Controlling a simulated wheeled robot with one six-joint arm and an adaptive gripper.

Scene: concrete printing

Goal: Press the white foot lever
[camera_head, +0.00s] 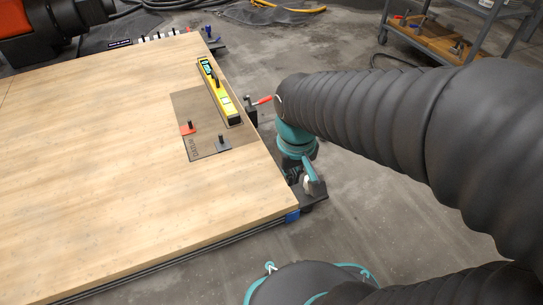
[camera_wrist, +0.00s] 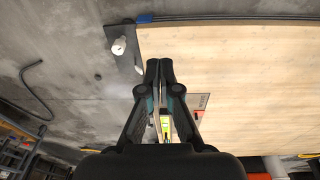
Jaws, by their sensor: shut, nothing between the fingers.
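The white foot lever (camera_wrist: 118,46) shows in the wrist view as a small white knob on a dark plate beside the wooden table's corner. In the head view its white end (camera_head: 307,183) shows at the table's right edge, close to my gripper (camera_head: 313,180). In the wrist view my gripper (camera_wrist: 160,68) is shut and empty, its fingertips to the right of the white knob and apart from it in the picture. I cannot tell the height gap between them. My arm hides part of the area around the lever in the head view.
The wooden table (camera_head: 90,150) fills the left. On it lie a dark plate (camera_head: 200,145), a yellow level (camera_head: 219,92), and red and grey pieces. A red-handled clamp (camera_head: 262,100) sits at its right edge. A cart (camera_head: 450,40) stands behind. Concrete floor (camera_head: 365,200) is bare at right.

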